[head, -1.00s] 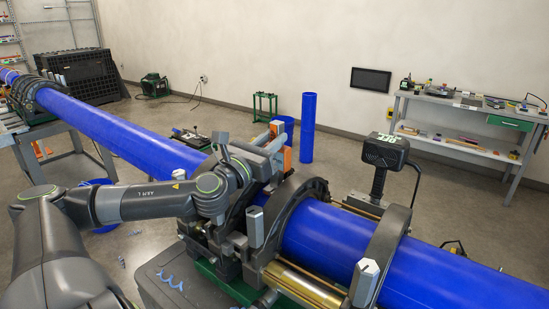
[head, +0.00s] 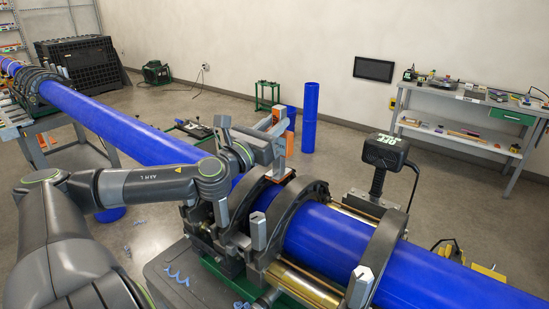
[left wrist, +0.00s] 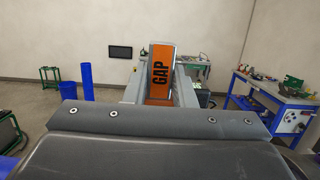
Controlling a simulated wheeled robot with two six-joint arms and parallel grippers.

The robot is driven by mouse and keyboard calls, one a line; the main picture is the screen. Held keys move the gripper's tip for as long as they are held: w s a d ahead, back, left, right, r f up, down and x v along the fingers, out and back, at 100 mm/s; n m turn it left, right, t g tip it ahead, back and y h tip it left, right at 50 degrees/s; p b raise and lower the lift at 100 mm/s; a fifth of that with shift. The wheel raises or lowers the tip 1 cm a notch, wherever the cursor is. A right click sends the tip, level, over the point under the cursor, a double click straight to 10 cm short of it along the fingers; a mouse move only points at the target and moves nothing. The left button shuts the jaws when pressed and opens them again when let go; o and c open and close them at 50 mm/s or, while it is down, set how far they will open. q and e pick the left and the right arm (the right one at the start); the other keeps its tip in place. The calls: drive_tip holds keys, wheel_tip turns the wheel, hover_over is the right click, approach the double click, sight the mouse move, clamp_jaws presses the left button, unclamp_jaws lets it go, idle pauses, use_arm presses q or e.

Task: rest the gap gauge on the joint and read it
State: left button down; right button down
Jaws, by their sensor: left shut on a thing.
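The gap gauge (left wrist: 160,74) is an orange block with a grey edge and the word GAP, upright between the two fingers of my left gripper in the left wrist view. In the head view the gauge (head: 281,157) shows as an orange piece held in my left gripper (head: 276,143), above and behind the clamps. The blue pipe (head: 325,240) runs through dark clamp rings on the cart. The joint lies between the clamps and is mostly hidden by them and my arm; I cannot tell whether the gauge touches it. My right gripper is out of view.
Metal posts (head: 259,230) rise from the clamps. A grey workbench (head: 464,106) stands at the back right. A long blue pipe (head: 120,120) runs to the back left.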

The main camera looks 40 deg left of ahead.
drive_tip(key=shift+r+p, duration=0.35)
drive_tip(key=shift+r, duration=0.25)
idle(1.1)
